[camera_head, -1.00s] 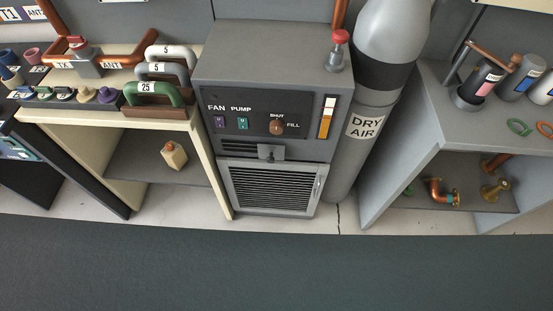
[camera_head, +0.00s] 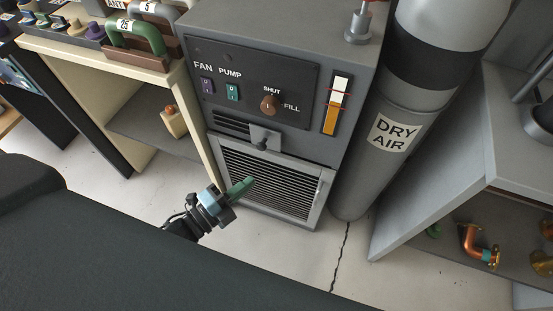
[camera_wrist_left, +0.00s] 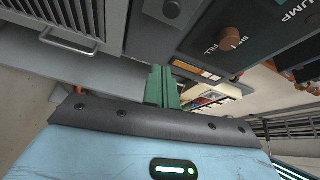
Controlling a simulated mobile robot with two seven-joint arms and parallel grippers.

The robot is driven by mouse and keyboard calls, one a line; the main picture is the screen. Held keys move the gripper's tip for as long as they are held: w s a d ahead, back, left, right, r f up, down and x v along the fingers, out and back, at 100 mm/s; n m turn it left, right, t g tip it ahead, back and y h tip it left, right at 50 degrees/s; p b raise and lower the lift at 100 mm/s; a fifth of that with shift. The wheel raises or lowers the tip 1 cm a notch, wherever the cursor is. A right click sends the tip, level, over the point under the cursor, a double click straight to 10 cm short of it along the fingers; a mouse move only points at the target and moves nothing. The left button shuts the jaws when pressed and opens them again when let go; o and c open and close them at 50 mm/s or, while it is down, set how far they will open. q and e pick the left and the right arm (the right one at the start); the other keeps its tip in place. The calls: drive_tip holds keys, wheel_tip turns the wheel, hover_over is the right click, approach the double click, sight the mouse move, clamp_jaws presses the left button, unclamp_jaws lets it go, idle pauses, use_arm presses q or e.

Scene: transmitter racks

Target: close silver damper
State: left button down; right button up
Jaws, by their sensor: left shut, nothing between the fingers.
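The silver damper (camera_head: 264,134) is a small grey plate with a dark knob, on the grey cabinet front below the control panel. Dark slots (camera_head: 231,124) show uncovered to its left. My left gripper (camera_head: 246,185) has green fingers, is shut and empty, and stands in front of the louvred grille below the damper, apart from the damper in the picture. In the left wrist view the green fingers (camera_wrist_left: 162,88) lie together with nothing between them. I cannot clearly make out the damper in that view. My right gripper is not in view.
The cabinet has a louvred grille (camera_head: 265,182), a brown knob (camera_head: 269,105) and FAN and PUMP switches. A DRY AIR cylinder (camera_head: 388,150) stands close on its right. A cream shelf unit (camera_head: 196,110) stands on its left. Floor in front is clear.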

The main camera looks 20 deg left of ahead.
use_arm(q)
drive_tip(key=x, duration=1.1)
drive_tip(key=shift+a+f, duration=0.1)
drive_tip(key=shift+a, duration=2.1)
drive_tip(key=a+b, duration=0.1)
drive_tip(key=a, duration=1.2)
drive_tip(key=shift+w+a+b, duration=0.3)
drive_tip(key=shift+a+b, duration=0.1)
